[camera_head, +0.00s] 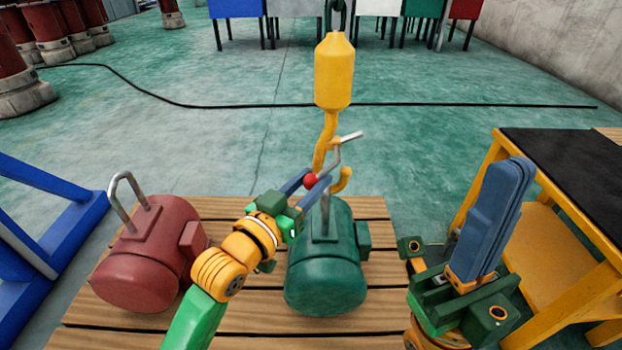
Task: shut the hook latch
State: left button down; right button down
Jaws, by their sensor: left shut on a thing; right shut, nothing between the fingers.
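The yellow hoist hook (327,140) hangs below its yellow block (334,72), with its curved tip (343,180) low on the right. A thin grey bent bar, seemingly the latch (347,138), sticks out to the upper right of the hook's shank. A red knob (310,180) sits at its lower end. My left gripper (308,186) is shut on the red knob, a finger on each side. The gripper partly hides the hook's lower bend. My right gripper (510,175) is shut and empty, fingers upward, at the right.
A green motor (325,275) with a grey lifting loop stands on the wooden slats (230,330) just below the hook. A red motor (150,260) with a grey loop stands to its left. A yellow-framed black-topped table (560,160) is at the right. The floor behind is mostly clear.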

pick_arm(q)
jog(key=shift+r+p, duration=0.25)
jog(key=shift+p, duration=0.25)
dwell(0.6)
